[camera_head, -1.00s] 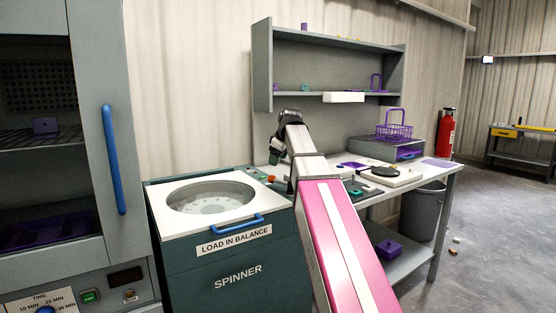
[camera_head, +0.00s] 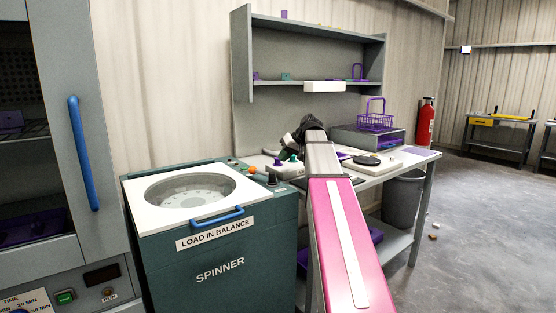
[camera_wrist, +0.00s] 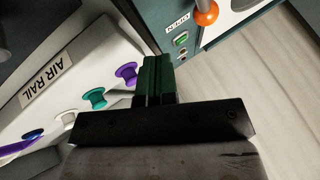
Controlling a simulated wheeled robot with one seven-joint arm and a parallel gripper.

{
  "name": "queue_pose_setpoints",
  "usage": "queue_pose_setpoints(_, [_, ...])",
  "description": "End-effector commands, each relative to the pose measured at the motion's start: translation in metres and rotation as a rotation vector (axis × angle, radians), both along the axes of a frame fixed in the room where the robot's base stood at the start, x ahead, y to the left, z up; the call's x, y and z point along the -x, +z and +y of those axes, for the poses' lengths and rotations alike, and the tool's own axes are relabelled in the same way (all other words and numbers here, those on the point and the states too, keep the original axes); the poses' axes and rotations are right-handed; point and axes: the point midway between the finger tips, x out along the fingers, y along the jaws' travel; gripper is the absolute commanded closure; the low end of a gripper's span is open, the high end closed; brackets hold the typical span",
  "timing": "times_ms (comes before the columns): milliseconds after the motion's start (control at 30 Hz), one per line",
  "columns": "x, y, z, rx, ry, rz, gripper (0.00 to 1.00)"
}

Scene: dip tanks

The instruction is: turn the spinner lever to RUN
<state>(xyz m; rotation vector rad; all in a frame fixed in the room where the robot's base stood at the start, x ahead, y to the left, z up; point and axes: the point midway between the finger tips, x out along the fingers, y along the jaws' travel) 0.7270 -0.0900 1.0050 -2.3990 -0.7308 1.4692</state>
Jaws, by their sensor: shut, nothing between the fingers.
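The spinner (camera_head: 215,270) is a dark green cabinet with a white top and a round drum opening. An orange ball knob (camera_head: 252,169), seemingly the lever's end, is at the right back of its top. In the wrist view the orange knob (camera_wrist: 206,14) is at the top edge, beside a green button (camera_wrist: 181,40) and a small label that I cannot read surely. The rest of the lever and its RUN mark are out of view or too small. My gripper (camera_wrist: 155,68) is shut and empty, apart from the knob, close to the air rail (camera_wrist: 85,75).
The air rail has purple, teal and blue knobs near my fingers. The spinner's blue handle (camera_head: 218,216) is on its front edge. A bench (camera_head: 405,168) with a purple basket (camera_head: 375,121) is on the right. A shelf (camera_head: 290,92) hangs above it.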

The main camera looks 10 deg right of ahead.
Motion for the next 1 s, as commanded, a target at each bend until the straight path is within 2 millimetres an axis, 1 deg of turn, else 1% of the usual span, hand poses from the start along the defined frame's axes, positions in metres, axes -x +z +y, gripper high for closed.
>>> queue_pose_setpoints(100, [-0.008, -0.017, 0.012, 0.001, 0.003, 0.003, 1.0])
queue_pose_setpoints(433, [-0.031, -0.064, 0.044, 0.002, 0.002, 0.001, 1.0])
queue_pose_setpoints(600, [-0.028, -0.058, 0.068, 0.003, 0.003, 0.0, 1.0])
queue_pose_setpoints(700, [-0.028, -0.056, 0.076, 0.003, 0.003, -0.001, 1.0])
queue_pose_setpoints(833, [-0.027, -0.055, 0.081, 0.003, 0.001, -0.001, 1.0])
queue_pose_setpoints(1000, [-0.027, -0.055, 0.082, 0.003, 0.001, 0.0, 1.0])
